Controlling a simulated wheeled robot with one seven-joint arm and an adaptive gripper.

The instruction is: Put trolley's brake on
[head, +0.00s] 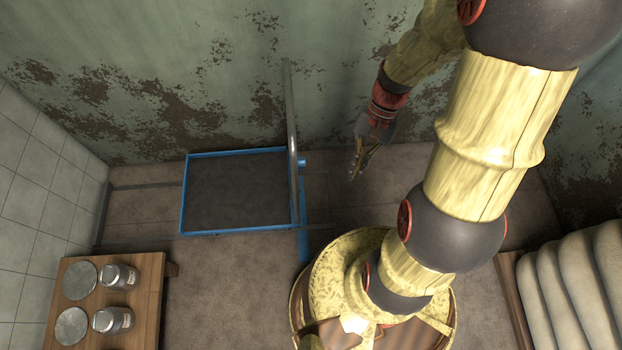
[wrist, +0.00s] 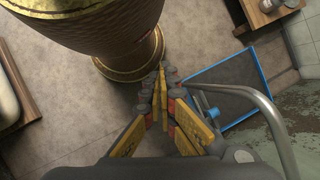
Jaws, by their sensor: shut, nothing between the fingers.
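The trolley has a blue-rimmed dark deck (head: 240,232) and a tall grey push handle (head: 291,120) at its right end. A blue bar (head: 303,245) sticks out low at that end, and a small blue part (head: 302,161) sits beside the handle; I cannot tell for certain which is the brake. In the wrist view the trolley (wrist: 262,72) is at the upper right, with its handle (wrist: 268,108) curving close to the gripper. My gripper (head: 355,174) is shut and empty, right of the handle and apart from it. Its closed fingers (wrist: 160,82) show in the wrist view.
A peeling green wall (head: 200,80) stands behind the trolley. A wooden table (head: 145,300) with jars and round lids is at the lower left. A wooden rack with pale sacks (head: 570,285) is at the right. Bare floor (head: 215,285) lies in front of the trolley.

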